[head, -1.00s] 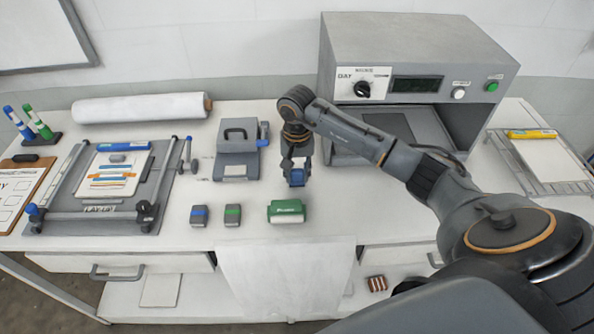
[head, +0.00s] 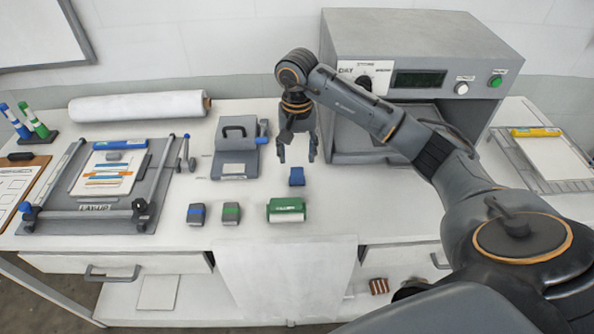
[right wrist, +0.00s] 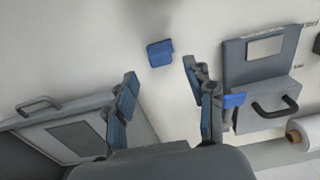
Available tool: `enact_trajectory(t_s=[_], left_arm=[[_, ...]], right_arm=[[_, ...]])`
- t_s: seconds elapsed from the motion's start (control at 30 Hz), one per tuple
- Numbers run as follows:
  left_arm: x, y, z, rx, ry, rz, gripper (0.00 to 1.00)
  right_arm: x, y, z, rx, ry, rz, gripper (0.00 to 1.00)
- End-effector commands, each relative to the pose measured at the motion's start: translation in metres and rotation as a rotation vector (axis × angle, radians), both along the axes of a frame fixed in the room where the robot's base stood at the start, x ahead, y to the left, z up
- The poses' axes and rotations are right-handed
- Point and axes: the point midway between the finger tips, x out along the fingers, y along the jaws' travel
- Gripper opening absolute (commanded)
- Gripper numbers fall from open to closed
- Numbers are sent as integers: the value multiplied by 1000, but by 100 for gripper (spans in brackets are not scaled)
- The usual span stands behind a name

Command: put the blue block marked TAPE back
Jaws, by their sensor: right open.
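A small blue block (head: 297,176) sits on the white table behind the green block (head: 286,209); no marking is legible on it. It also shows in the right wrist view (right wrist: 160,53), beyond the fingertips. My right gripper (head: 297,156) is open and empty, above and just behind the blue block, fingers pointing down. In the right wrist view its two fingers (right wrist: 160,78) stand wide apart, with bare table between them. My left gripper is not in view.
A framed board (head: 100,195) lies left.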

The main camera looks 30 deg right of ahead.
Motion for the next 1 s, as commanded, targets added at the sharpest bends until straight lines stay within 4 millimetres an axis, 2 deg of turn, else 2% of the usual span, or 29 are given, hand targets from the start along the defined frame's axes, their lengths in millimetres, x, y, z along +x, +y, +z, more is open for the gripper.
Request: enact_trajectory(t_s=[0.03, 0.2, 0.33, 1.0], left_arm=[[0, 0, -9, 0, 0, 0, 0], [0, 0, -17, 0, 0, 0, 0], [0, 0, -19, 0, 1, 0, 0], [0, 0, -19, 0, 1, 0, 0]], right_arm=[[1, 0, 9, -2, -7, 2, 54], [1, 0, 38, -1, -3, 1, 54], [0, 0, 50, -1, -1, 0, 54], [0, 0, 55, 0, 1, 0, 54]])
